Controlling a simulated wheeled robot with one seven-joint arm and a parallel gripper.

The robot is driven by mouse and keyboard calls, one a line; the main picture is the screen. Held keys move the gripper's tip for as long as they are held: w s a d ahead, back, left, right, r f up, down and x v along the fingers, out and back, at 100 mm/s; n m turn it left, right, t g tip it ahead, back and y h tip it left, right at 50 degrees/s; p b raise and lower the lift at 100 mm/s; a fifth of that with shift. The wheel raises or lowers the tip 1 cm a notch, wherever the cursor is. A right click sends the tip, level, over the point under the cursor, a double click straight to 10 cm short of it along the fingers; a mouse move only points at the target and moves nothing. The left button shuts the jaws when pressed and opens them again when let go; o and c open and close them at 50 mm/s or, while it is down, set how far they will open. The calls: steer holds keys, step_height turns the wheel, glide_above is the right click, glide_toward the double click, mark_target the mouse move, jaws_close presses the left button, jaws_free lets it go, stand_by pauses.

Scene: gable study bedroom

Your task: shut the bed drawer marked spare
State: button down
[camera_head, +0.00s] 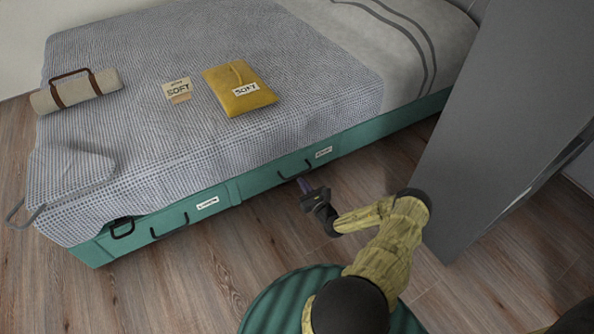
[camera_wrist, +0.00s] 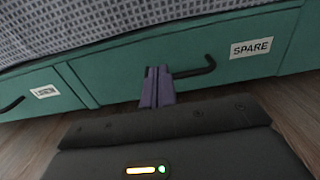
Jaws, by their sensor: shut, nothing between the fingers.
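The green bed drawer marked SPARE (camera_wrist: 120,62) fills the upper middle of the wrist view; its white label (camera_wrist: 251,48) is right of its dark handle (camera_wrist: 195,70). In the head view the drawer (camera_head: 265,182) is the right one in the bed's side. Its front looks near flush with the bed frame; I cannot tell whether a small gap is left. My gripper (camera_head: 304,185) is shut and empty, its purple fingertips (camera_wrist: 158,84) pointing at the drawer front, overlapping the handle's left end in the wrist view. Contact is not clear.
A second drawer (camera_head: 180,217) with its own label is to the left. On the bed (camera_head: 150,135) lie a rolled mat (camera_head: 75,90), a yellow pouch (camera_head: 238,88) and a small card (camera_head: 178,90). A grey panel (camera_head: 505,110) stands close on the right. Wooden floor is clear at front left.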

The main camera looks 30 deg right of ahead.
steer(key=s+p, duration=0.1)
steer(key=s, duration=0.2)
steer(key=shift+s+d, duration=0.1)
steer(key=shift+s, duration=0.25)
